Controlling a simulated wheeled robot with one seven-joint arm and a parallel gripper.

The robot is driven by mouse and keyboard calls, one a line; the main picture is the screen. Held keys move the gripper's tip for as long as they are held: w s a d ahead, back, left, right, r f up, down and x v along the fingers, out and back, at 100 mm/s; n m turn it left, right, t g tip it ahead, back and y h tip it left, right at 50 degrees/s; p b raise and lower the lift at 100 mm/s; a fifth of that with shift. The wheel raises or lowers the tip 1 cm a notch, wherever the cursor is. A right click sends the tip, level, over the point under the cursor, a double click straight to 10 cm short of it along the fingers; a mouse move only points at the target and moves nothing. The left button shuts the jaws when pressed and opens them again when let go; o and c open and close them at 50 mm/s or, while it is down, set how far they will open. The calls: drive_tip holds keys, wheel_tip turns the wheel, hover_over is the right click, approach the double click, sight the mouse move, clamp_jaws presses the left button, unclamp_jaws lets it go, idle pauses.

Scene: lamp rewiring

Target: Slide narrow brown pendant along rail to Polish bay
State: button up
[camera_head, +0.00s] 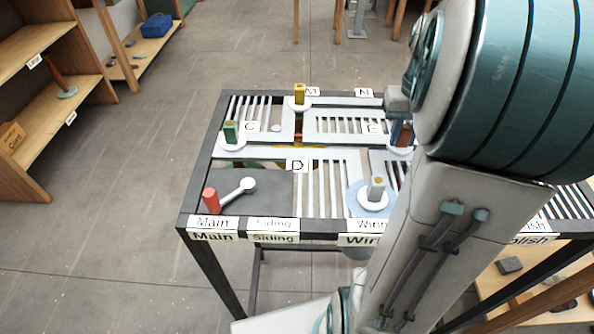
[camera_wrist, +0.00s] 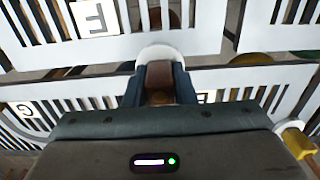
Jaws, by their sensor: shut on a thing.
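The narrow brown pendant (camera_wrist: 160,75) is a small upright block on a white round base, standing in a slot of the slatted table top. My gripper (camera_wrist: 158,88) is shut on it, one blue-grey finger on each side. In the head view the brown pendant (camera_head: 403,135) shows beside label E, partly hidden by my arm. The Polish bay label (camera_head: 533,239) is at the table's front right, partly covered by my arm. Most of the rail between the two is hidden by my arm.
A yellow pendant (camera_head: 300,95) stands at the back, a green one (camera_head: 231,132) at the left, and a grey one (camera_head: 376,187) near Wiring. A red-handled lever (camera_head: 211,200) is at the Main corner. Wooden shelves (camera_head: 45,110) stand left; floor between is clear.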

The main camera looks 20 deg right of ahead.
drive_tip(key=s+d+p, duration=0.1)
drive_tip(key=s+d, duration=0.2)
drive_tip(key=d, duration=0.6)
drive_tip(key=s+d, duration=0.3)
drive_tip(key=d, duration=0.7)
drive_tip(key=shift+p, duration=0.35)
drive_tip(key=shift+s+f, duration=0.1)
drive_tip(key=shift+s, duration=0.1)
drive_tip(key=s+a+b, duration=0.3)
drive_tip(key=s+a, duration=0.1)
drive_tip(key=s, duration=0.9)
drive_tip(key=shift+a, duration=0.15)
drive_tip(key=o, duration=1)
drive_tip(key=shift+s, duration=0.1)
